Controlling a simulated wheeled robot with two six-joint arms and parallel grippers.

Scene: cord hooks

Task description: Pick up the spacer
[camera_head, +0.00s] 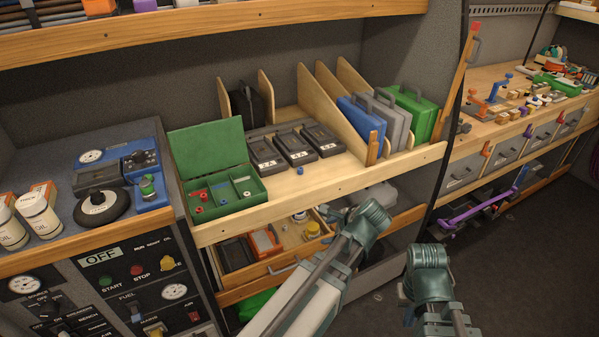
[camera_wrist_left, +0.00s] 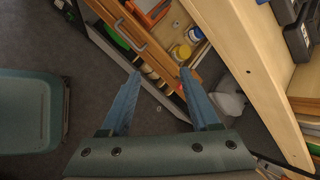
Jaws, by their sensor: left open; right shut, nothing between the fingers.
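A small blue piece, which looks like the spacer (camera_head: 299,170), sits on the wooden shelf (camera_head: 330,188) in front of the black cases. It is too small to make out its shape. My left gripper (camera_head: 368,214) is in front of the shelf edge, to the right of and nearer than the blue piece. In the left wrist view my left gripper (camera_wrist_left: 161,71) is open and empty, its fingers over the open drawer's front side. The blue piece is not seen there. My right gripper (camera_head: 428,262) is shut and empty, further right, away from the shelf.
Black cases (camera_head: 295,148) and wooden dividers (camera_head: 330,105) stand behind. An open drawer (camera_head: 275,262) juts out below. Upright cases (camera_head: 362,125) stand at right.

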